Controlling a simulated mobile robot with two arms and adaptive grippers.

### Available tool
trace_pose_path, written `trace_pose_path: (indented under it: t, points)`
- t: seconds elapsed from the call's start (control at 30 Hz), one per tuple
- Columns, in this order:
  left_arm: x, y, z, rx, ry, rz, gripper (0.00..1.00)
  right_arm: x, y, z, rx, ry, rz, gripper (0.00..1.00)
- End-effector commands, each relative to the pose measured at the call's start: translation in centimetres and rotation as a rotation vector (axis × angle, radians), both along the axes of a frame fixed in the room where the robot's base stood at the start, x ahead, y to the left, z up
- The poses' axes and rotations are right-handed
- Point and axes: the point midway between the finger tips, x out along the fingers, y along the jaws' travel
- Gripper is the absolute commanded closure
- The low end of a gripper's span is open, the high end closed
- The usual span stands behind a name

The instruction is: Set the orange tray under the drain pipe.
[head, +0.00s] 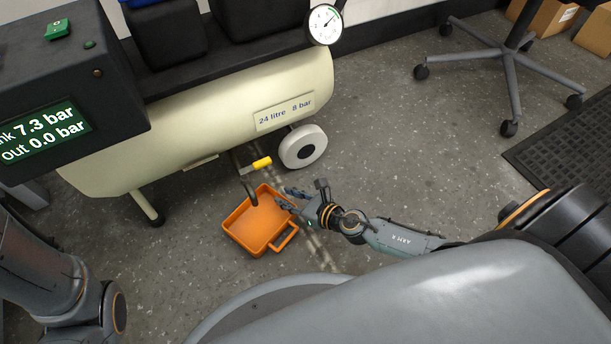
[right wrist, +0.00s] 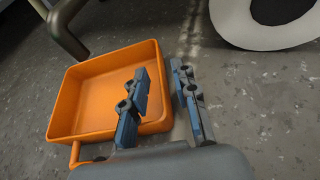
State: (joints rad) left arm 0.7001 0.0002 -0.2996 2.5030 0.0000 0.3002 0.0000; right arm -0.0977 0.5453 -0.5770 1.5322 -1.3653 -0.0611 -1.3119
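The orange tray (head: 240,238) lies on the floor, empty, with its handle toward me. It also shows in the right wrist view (right wrist: 100,92). The dark drain pipe (head: 247,186) bends down below the compressor tank; its lower end overlaps the tray's far part in the head view. In the right wrist view the pipe (right wrist: 65,30) appears at the tray's far left corner. My right gripper (head: 284,199) is at the tray's right wall. Its fingers (right wrist: 162,85) are apart, one over the tray's inside and one outside the wall. My left gripper is out of view.
The cream compressor tank (head: 210,125) stands behind the tray, with a white wheel (head: 303,146) and a yellow valve handle (head: 262,162) close by. A chair base (head: 508,75) and a black mat (head: 570,145) are at right. Floor between is clear.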

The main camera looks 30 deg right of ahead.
Motion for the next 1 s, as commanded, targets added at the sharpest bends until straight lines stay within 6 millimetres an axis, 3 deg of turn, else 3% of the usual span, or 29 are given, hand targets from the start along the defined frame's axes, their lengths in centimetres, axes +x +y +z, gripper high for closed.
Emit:
trace_pose_path:
  t: [0.3, 0.5, 0.87, 1.0]
  points:
    - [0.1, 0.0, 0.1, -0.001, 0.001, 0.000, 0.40, -5.8, -2.7, 2.5, -0.002, 0.002, 0.001, 0.72]
    - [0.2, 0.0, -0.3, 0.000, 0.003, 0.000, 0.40, -8.0, -3.7, 3.5, 0.000, 0.001, 0.000, 0.72]
    - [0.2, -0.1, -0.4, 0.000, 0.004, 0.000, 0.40, -8.8, -4.2, 4.1, -0.002, -0.001, 0.001, 0.72]
    - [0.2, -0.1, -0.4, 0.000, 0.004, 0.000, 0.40, -7.7, -3.4, 5.3, 0.053, -0.011, -0.013, 0.72]
